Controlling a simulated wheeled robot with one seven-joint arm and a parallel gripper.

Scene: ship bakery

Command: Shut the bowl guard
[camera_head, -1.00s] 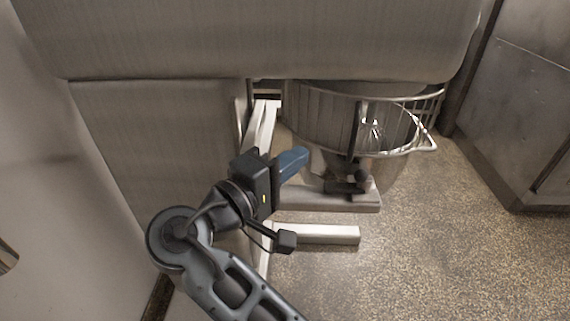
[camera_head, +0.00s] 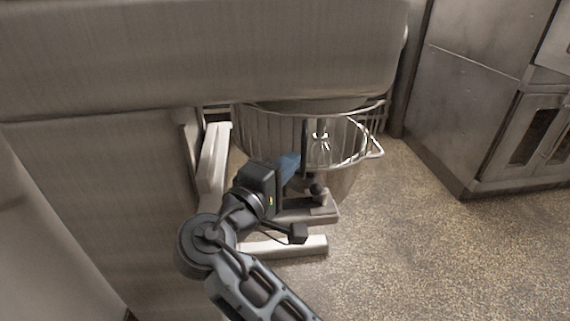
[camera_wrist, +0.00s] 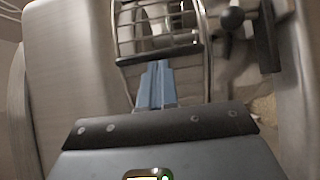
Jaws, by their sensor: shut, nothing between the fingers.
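The bowl guard (camera_head: 272,128) is a wire cage around the top of the mixer's bowl, under the mixer head. A bright curved rail and handle (camera_head: 375,152) show at its right. In the wrist view, guard bars (camera_wrist: 158,22) run above my fingers. My gripper (camera_head: 290,163) is shut and empty, with blue fingers, in front of the guard's lower left part. In the wrist view the shut fingertips (camera_wrist: 157,66) point at a dark bar at the guard's lower edge; I cannot tell whether they touch it. The bowl (camera_head: 345,182) is partly hidden behind guard and gripper.
The big metal mixer head (camera_head: 200,55) overhangs the bowl, with its column (camera_head: 100,190) at left. Pale base legs (camera_head: 290,246) stick out low on the floor. A steel oven (camera_head: 490,110) stands at right. Speckled floor (camera_head: 430,250) is free between.

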